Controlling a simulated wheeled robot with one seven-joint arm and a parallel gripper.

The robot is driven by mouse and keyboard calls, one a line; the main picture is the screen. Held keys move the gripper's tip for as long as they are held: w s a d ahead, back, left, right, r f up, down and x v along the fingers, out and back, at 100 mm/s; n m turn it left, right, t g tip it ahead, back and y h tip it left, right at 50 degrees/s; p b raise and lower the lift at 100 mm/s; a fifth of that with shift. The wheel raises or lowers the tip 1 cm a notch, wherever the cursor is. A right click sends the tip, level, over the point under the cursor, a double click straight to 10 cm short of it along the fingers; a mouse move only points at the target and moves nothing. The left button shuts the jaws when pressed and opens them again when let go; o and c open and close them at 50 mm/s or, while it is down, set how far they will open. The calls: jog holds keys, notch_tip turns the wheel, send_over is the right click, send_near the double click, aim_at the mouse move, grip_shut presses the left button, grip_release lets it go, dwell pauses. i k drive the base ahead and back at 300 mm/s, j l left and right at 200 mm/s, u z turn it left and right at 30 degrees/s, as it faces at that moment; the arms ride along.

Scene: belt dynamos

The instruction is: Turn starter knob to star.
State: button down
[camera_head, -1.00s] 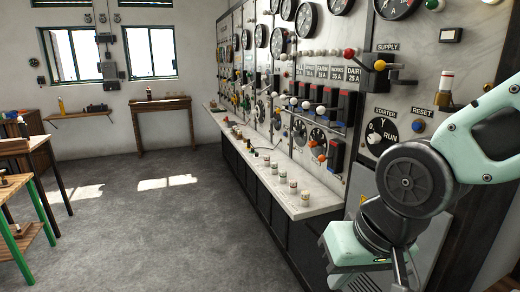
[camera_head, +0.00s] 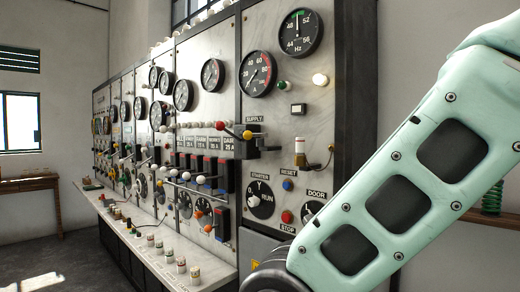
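The starter knob (camera_head: 261,201) is a round black dial with a white pointer, low on the end panel of the switchboard. A "Y" mark shows above it, "RUN" to its right and what looks like "0" at its left. The white pointer end is at the left, near the "0" side. The STARTER label sits just above. My pale green arm crosses the right of the view, in front of and right of the panel. My gripper is out of the picture.
A blue RESET button (camera_head: 288,185), a red STOP button (camera_head: 287,217) and a DOOR dial (camera_head: 312,211) sit beside the knob. The SUPPLY lever (camera_head: 246,135) juts out above. A marble ledge (camera_head: 135,240) runs along the board at left. Open floor lies at far left.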

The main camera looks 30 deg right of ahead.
aim_at(254, 202)
jog(key=i, duration=1.05)
